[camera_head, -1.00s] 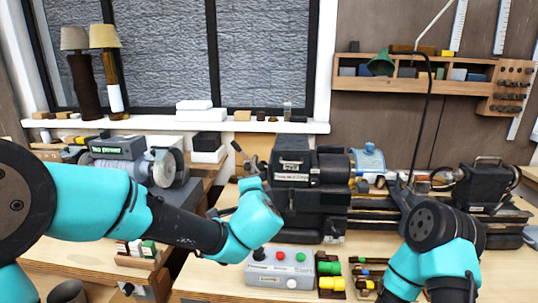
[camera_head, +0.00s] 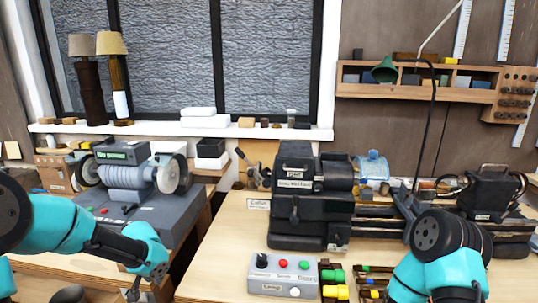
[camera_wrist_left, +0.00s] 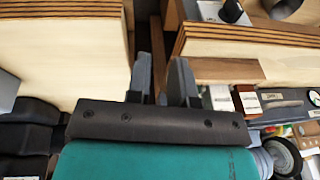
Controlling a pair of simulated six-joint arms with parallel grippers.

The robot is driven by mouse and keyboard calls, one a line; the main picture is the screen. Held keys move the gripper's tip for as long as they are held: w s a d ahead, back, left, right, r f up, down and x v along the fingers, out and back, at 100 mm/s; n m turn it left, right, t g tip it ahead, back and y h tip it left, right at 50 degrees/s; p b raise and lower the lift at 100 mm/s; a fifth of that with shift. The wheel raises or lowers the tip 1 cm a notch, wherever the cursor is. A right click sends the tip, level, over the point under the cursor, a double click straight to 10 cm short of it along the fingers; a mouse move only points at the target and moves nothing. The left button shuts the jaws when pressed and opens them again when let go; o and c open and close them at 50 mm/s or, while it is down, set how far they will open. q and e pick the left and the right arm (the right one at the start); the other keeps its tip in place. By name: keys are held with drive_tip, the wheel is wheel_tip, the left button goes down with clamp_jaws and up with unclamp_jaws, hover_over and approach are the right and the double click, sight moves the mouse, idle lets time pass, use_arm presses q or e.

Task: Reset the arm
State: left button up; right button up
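My left arm (camera_head: 60,228) comes in from the left, a teal limb low in front of the bench grinder. My left gripper (camera_head: 134,291) hangs down from its wrist near the bottom edge of the head view. In the left wrist view its two grey fingers (camera_wrist_left: 161,68) stand apart with nothing between them, over the gap between two pale bench tops. My right arm (camera_head: 440,258) shows at the lower right as a teal and black link. Its gripper is outside the frame.
A bench grinder (camera_head: 128,178) stands at left. A control box (camera_head: 284,276) with coloured buttons sits before the black lathe (camera_head: 303,200). Coloured blocks (camera_head: 335,283) lie beside the box. The bench top (camera_head: 232,250) left of the control box is clear.

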use_arm(q)
drive_tip(key=s+d+f+n+h, duration=0.1)
drive_tip(key=s+d+f, duration=0.3)
drive_tip(key=s+f, duration=0.3)
drive_tip(key=s+d+f+n+g+h, duration=0.1)
drive_tip(key=s+d+f, duration=0.3)
drive_tip(key=s+f, duration=0.4)
drive_tip(key=s+d+f+n+g+h, duration=0.1)
drive_tip(key=s+d+f+h, duration=0.1)
drive_tip(key=s+d+f, duration=0.2)
drive_tip(key=s+f, duration=0.3)
drive_tip(key=f, duration=0.3)
drive_tip(key=shift+s+d+f+n+h, duration=0.15)
drive_tip(key=shift+s+f+n+h, duration=0.1)
drive_tip(key=shift+f+n+h, duration=0.15)
